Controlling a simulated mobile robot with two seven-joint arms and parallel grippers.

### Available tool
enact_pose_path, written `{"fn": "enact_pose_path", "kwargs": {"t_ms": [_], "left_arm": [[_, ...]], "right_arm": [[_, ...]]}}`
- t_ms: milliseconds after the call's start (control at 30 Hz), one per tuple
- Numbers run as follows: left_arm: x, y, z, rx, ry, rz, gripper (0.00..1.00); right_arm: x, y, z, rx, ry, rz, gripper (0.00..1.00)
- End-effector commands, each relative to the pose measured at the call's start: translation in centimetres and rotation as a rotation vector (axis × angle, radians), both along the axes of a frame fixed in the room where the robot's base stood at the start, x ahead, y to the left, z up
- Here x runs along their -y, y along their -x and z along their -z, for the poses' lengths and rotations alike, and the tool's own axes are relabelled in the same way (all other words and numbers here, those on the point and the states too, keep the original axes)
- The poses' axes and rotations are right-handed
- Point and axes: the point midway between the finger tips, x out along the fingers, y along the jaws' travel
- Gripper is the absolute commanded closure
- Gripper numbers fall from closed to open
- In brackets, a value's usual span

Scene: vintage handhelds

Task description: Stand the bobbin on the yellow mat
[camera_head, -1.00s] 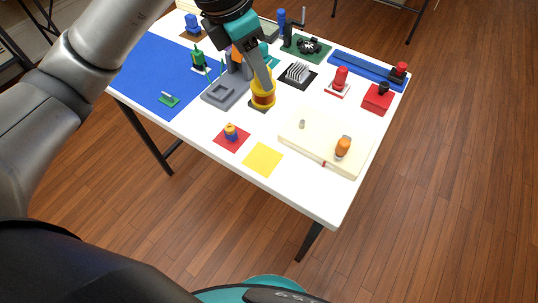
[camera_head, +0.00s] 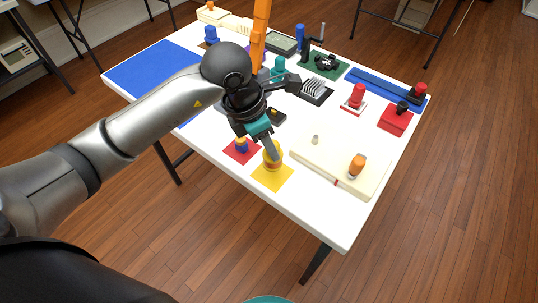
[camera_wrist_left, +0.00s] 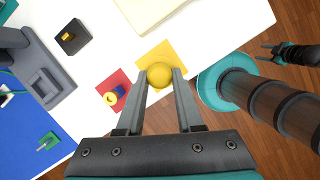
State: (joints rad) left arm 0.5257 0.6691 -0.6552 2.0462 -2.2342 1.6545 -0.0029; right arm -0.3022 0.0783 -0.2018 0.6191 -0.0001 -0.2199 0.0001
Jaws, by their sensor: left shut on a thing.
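The yellow bobbin with an orange middle (camera_head: 272,161) is upright in my left gripper (camera_head: 272,157), over the yellow mat (camera_head: 270,181). Whether its base touches the mat I cannot tell. In the left wrist view its round yellow top (camera_wrist_left: 159,74) sits between the two shut fingers, with the mat (camera_wrist_left: 172,52) behind it. The fingers hide part of the bobbin. My right gripper (camera_wrist_left: 266,51) shows small at the right of the left wrist view, its two fingers apart and empty.
A red mat with a small blue and yellow piece (camera_head: 241,145) lies close on the left. A cream board with an orange knob (camera_head: 357,165) is on the right. A dark square block (camera_head: 277,117) stands behind. The table's front edge is near the yellow mat.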

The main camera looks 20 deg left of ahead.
Motion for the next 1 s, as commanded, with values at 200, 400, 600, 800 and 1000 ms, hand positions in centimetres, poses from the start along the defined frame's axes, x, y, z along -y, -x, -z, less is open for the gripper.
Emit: {"fn": "enact_pose_path", "kwargs": {"t_ms": [200,400,600,800,1000], "left_arm": [[0.0,0.1,3.3,-0.004,0.001,0.0,1.0],[0.0,0.0,3.9,-0.001,0.001,0.0,1.0],[0.0,0.0,4.1,-0.001,-0.001,0.0,1.0],[0.0,0.1,4.1,-0.001,0.0,0.0,0.48],[0.0,0.0,4.1,-0.001,0.0,0.0,0.35]], "right_arm": [[0.3,-0.1,0.8,0.002,0.004,0.002,0.45],[0.3,-0.2,0.8,0.004,0.004,0.003,0.45],[0.3,-0.3,1.0,0.005,0.004,0.003,0.45],[0.5,-0.5,1.0,0.009,0.007,0.004,0.45],[0.7,-0.6,1.0,0.01,0.008,0.003,0.45]]}}
